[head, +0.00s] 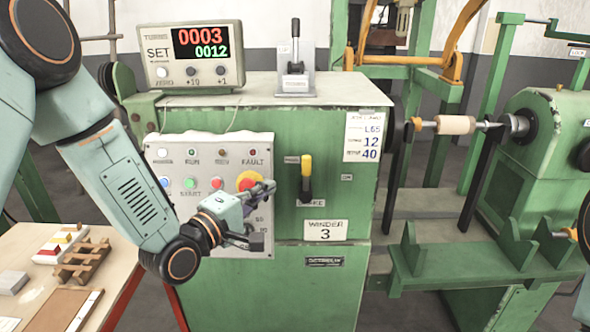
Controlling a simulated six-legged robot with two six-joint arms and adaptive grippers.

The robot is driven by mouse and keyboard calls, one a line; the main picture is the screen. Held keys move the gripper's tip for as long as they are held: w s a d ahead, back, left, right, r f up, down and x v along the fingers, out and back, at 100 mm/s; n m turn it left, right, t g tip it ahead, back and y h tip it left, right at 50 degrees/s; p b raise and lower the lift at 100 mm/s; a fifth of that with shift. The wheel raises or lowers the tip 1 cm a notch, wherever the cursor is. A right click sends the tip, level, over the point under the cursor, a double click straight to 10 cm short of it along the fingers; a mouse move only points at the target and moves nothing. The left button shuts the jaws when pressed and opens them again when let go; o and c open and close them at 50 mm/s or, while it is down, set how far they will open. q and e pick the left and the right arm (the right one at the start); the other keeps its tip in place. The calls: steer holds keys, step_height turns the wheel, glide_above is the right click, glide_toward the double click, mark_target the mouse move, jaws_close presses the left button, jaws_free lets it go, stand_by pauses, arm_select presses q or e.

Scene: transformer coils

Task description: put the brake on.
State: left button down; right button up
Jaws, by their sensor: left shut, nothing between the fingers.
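The brake lever (306,178) is on the green winder cabinet front, right of the control panel. Its yellow handle points up, with a black lower part. A small plate to its right reads ON; another plate is to its upper left, too small to read. The label below it is partly hidden and ends in KE. My left gripper (268,188) is shut and empty, in front of the control panel's right side, just left of the lever and apart from it in the picture.
The control panel (214,152) has several lamps and buttons; its red stop button (248,181) is right behind my left fingers. A counter box (192,55) and a black-handled lever (295,55) stand on top. A table (110,262) with small parts is at lower left.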

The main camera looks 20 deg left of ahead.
mark_target(306, 174)
arm_select(q)
steer(key=x, duration=1)
steer(key=shift+a+f, duration=0.2)
steer(key=shift+a, duration=0.05)
steer(key=shift+w+a, duration=0.1)
steer(key=shift+w, duration=0.05)
steer(key=shift+d+r+m+p, duration=0.2)
steer(key=shift+d+m+p, duration=0.1)
steer(key=shift+d+p, duration=0.1)
